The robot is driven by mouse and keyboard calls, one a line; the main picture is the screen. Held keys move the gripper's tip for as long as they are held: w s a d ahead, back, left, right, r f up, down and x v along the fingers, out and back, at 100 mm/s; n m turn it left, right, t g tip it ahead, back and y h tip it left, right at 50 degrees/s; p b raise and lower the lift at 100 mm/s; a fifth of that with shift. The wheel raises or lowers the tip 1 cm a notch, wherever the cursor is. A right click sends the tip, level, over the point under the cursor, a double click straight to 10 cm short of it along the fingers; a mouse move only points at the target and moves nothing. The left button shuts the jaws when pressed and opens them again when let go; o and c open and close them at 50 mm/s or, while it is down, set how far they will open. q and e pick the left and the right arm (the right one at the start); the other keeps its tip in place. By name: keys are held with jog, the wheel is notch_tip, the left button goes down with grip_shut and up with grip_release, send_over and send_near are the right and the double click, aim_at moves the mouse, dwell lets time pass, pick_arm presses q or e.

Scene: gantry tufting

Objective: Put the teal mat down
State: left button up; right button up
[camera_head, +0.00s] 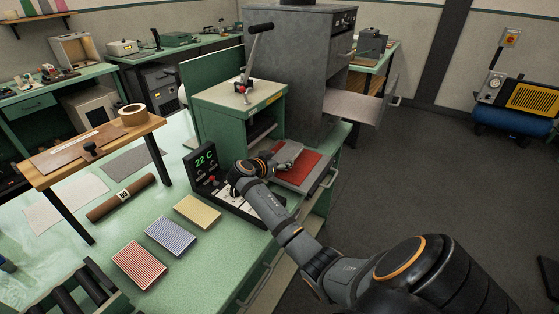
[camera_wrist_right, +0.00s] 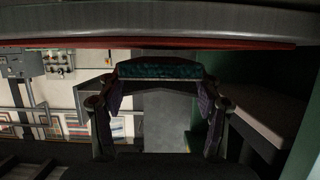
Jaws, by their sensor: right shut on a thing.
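The teal mat (camera_wrist_right: 160,71) shows in the right wrist view as a dark teal strip between the fingertips. My right gripper (camera_wrist_right: 158,78) is shut on it. In the head view my right gripper (camera_head: 284,162) is at the left side of a red pad (camera_head: 306,170), which lies on a grey tray in front of the green press. I cannot make out the mat clearly in the head view, nor whether it touches the pad. The red pad's edge (camera_wrist_right: 150,43) also crosses the top of the wrist view. My left gripper is not in view.
The green press (camera_head: 215,115) with a lever stands behind the tray. A control box (camera_head: 205,160) reading 22 C is left of my right gripper. Yellow (camera_head: 198,212), blue-striped (camera_head: 170,236) and red-striped (camera_head: 139,265) mats lie on the green table. A grey cabinet (camera_head: 300,70) stands behind.

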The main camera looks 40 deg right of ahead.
jog(key=shift+s+f+b, duration=0.2)
jog(key=shift+f+b, duration=0.15)
jog(key=shift+f, duration=0.25)
jog(key=o, duration=0.8)
jog(key=shift+a, duration=0.1)
jog(key=o, duration=0.4)
jog(key=shift+f, duration=0.15)
jog(key=shift+o, duration=0.2)
jog(key=shift+r+p, duration=0.5)
jog(key=shift+p, duration=0.1)
jog(key=v, duration=0.3)
jog(key=b+v, duration=0.1)
jog(key=v, duration=0.3)
jog(key=b+v, duration=0.1)
jog(key=v, duration=0.3)
jog(key=shift+w+a+r, duration=0.15)
jog(key=shift+w+r, duration=0.05)
jog(key=shift+r, duration=0.15)
jog(key=shift+s+a+r, duration=0.1)
jog(key=shift+a+r, duration=0.05)
jog(key=shift+r, duration=0.05)
